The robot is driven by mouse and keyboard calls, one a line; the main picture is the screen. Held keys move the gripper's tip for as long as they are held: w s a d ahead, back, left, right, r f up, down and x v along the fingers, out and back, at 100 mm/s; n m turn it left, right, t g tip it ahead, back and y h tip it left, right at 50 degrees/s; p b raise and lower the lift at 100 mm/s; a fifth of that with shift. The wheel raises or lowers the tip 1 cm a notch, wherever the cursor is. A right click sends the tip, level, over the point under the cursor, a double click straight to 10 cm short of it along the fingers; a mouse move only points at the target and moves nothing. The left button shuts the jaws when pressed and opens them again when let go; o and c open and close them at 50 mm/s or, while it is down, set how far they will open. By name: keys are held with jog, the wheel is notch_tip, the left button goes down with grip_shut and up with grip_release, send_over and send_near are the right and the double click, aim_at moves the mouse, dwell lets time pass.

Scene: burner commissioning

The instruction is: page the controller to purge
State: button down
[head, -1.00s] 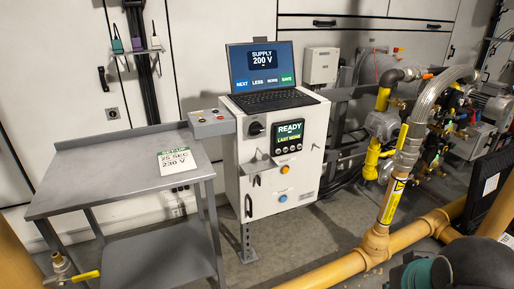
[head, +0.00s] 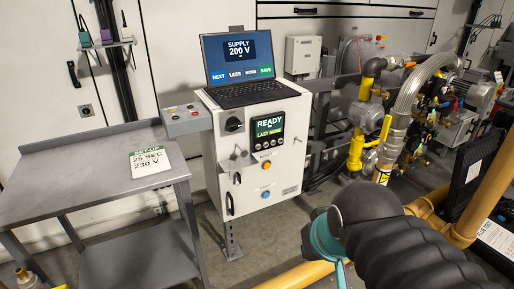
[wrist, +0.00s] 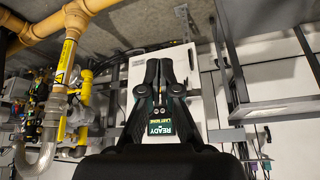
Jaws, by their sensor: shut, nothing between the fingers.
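The controller (head: 268,127) is a dark panel on the front of a white cabinet (head: 240,180). Its screen reads READY and LAST NONE, with a row of small round buttons (head: 268,146) under it. In the wrist view the controller screen (wrist: 160,124) shows upside down, partly hidden by my gripper. My gripper (wrist: 158,64) is shut and empty in front of the cabinet face (wrist: 181,62); I cannot tell its distance from the face. In the head view my arm is at the lower right and the fingertips are not clearly seen.
A laptop (head: 240,62) on the cabinet reads SUPPLY 200 V. A card (head: 150,163) on the grey bench (head: 60,180) reads SET-UP, 25 SEC, 230 V. The cabinet has a dark rotary knob (head: 234,125), an orange button (head: 266,166) and a blue button (head: 265,194). Gas pipes (head: 384,140) stand at right.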

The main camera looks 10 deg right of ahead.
aim_at(258, 147)
jog(key=w+d+f+m+t+y+b, duration=0.1)
jog(key=w+f+m+y+b, duration=0.1)
jog(key=w, duration=1.5)
jog(key=w+d+f+m+y+b, duration=0.1)
jog(key=w+f+m+y+b, duration=0.2)
jog(key=w, duration=1.4)
jog(key=shift+w+f+m+t+y+b, duration=0.35)
jog(key=shift+m+y+b, duration=0.3)
jog(key=shift+m, duration=0.55)
jog(key=w+a+p, duration=0.3)
jog(key=w+p, duration=0.1)
jog(key=w, duration=0.4)
jog(key=shift+w, duration=0.25)
